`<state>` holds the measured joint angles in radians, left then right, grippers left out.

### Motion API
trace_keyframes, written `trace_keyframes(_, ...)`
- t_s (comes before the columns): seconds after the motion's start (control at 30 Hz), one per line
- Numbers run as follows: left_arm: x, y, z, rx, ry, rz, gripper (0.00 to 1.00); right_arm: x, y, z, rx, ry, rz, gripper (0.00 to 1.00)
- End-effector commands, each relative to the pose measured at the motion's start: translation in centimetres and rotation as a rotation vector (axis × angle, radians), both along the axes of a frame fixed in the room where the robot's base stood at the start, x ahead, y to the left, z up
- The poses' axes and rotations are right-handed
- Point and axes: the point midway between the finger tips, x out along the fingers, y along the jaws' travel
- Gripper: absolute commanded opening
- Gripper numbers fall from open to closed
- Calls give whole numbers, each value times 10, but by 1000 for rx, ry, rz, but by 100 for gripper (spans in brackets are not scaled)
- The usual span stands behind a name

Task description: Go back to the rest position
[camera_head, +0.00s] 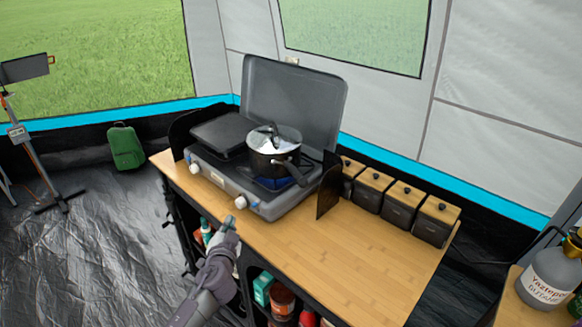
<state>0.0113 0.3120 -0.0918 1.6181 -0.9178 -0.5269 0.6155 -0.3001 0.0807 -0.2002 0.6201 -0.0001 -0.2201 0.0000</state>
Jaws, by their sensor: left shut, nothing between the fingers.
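My left gripper (230,223) is shut and empty. It is over the front edge of the wooden counter (350,255), just in front of the camping stove (225,190) and close to its front knobs. I cannot tell whether it touches the counter. A dark pot (272,163) with a lid sits on the stove's right burner, its handle pointing right. My right gripper is not in view.
Several dark canisters with wooden lids (403,206) line the counter's back right edge. Shelves below hold jars (282,299). A gas bottle (548,278) stands at the far right. The counter's right part is clear.

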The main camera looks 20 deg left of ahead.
Motion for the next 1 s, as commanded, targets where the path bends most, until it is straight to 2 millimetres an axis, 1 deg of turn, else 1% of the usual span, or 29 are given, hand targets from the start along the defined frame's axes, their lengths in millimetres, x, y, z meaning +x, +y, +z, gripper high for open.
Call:
trace_keyframes(0.07,0,0,0,-1,0,1,0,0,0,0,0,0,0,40)
trace_keyframes(0.13,-5,-2,-2,-13,8,10,0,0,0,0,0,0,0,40)
trace_keyframes(0.17,-10,-4,-4,-25,19,19,0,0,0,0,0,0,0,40)
trace_keyframes(0.23,-30,-10,-12,-71,59,54,0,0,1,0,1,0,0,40)
trace_keyframes(0.27,-42,-14,-17,-100,87,75,0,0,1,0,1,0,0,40)
trace_keyframes(0.37,-99,-37,-39,-228,245,140,0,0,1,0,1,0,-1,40)
trace_keyframes(0.4,-123,-48,-47,-278,319,153,0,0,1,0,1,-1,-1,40)
trace_keyframes(0.5,-173,-76,-60,-373,486,156,0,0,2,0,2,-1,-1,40)
trace_keyframes(0.6,-209,-97,-65,-436,609,136,0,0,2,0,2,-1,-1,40)
trace_keyframes(0.7,-238,-116,-65,-485,708,105,0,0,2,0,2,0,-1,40)
trace_keyframes(0.8,-264,-133,-63,-523,796,71,0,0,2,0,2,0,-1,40)
trace_keyframes(1.0,-310,-162,-54,-583,942,-8,0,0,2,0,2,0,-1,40)
